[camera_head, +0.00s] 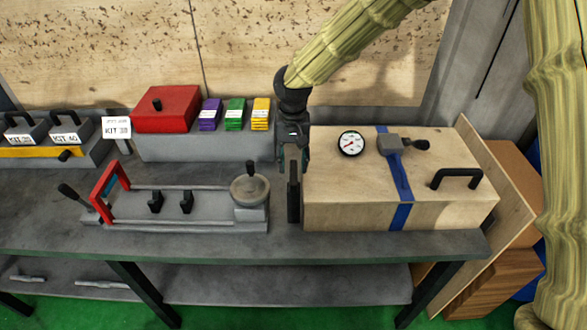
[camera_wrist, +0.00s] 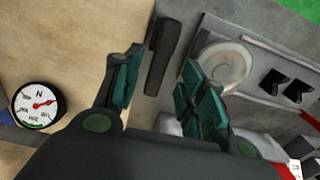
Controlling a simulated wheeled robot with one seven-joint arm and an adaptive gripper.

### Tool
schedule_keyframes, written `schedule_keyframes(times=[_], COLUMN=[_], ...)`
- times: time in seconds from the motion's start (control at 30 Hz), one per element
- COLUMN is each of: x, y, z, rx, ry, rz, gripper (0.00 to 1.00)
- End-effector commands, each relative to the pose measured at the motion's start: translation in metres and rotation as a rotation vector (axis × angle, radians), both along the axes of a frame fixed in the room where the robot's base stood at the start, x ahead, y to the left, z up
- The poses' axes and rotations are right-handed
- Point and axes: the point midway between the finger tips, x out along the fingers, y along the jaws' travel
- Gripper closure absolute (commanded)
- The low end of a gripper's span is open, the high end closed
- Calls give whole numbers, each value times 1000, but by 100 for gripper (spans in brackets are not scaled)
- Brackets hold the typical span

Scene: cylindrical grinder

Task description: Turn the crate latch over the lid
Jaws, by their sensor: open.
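The wooden crate (camera_head: 330,185) stands on the right part of the bench with its lid closed. A dark upright bar (camera_head: 294,205), which looks like the latch, is at the crate's left side. In the wrist view this bar (camera_wrist: 162,55) lies beside the crate's edge (camera_wrist: 75,50), in the gap between my fingertips. My gripper (camera_head: 292,160) points down at the crate's left edge. Its teal finger pads (camera_wrist: 160,85) are apart, one on each side of the bar. I cannot tell whether either pad touches it.
The crate top carries a gauge (camera_head: 352,144), a blue strap (camera_head: 399,180), a grey block with a black knob (camera_head: 395,145) and a black handle (camera_head: 457,178). A grey fixture (camera_head: 215,210) with a red frame stands close left. A red box (camera_head: 167,108) is behind.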

Motion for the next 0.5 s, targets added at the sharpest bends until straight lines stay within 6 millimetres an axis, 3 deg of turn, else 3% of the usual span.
schedule_keyframes(times=[0.2,0.5], x=[-1,0], y=[-1,-2], z=[-26,-43], rx=[0,0], ry=[2,0], rz=[-1,-2], gripper=[59,59])
